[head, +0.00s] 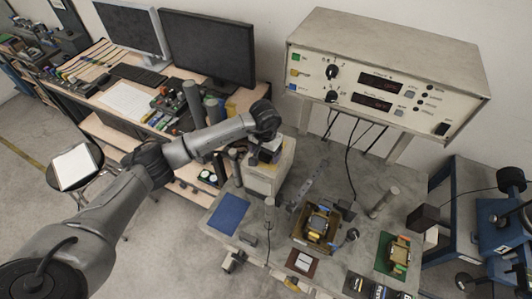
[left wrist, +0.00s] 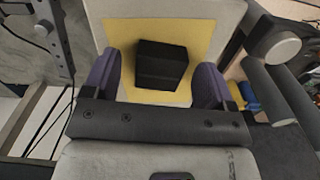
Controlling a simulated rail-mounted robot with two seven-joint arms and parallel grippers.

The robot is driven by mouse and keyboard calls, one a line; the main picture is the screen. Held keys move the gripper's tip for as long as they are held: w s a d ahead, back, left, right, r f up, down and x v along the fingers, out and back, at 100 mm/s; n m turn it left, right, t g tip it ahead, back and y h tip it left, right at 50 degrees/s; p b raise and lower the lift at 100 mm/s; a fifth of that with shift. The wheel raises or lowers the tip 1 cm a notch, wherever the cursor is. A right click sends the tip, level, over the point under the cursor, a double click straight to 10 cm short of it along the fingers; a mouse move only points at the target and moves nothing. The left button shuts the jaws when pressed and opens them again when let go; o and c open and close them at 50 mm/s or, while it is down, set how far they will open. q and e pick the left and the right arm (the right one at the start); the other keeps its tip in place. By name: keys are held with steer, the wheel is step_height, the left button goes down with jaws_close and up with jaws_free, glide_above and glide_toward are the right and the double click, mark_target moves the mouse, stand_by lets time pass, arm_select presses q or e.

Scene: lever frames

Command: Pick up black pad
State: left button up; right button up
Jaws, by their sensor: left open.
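The black pad (left wrist: 162,65) is a dark block on a yellow sheet (left wrist: 196,42) on top of a pale box (left wrist: 240,10) in the left wrist view. My left gripper (left wrist: 158,82) is open, with one purple-grey finger to each side of the pad and visible gaps between. In the head view my left gripper (head: 263,152) is over the pale box (head: 268,178) and mostly hides the pad. My right gripper is not in view.
The grey workbench (head: 330,195) carries a blue mat (head: 229,212), a tray of parts (head: 316,226) and a green board (head: 393,256). A large instrument panel (head: 385,85) with hanging cables stands behind. A desk with monitors (head: 208,46) is at the back left.

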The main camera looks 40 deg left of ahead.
arm_select(q)
steer(key=shift+c, duration=0.4)
steer(key=c, duration=1.2)
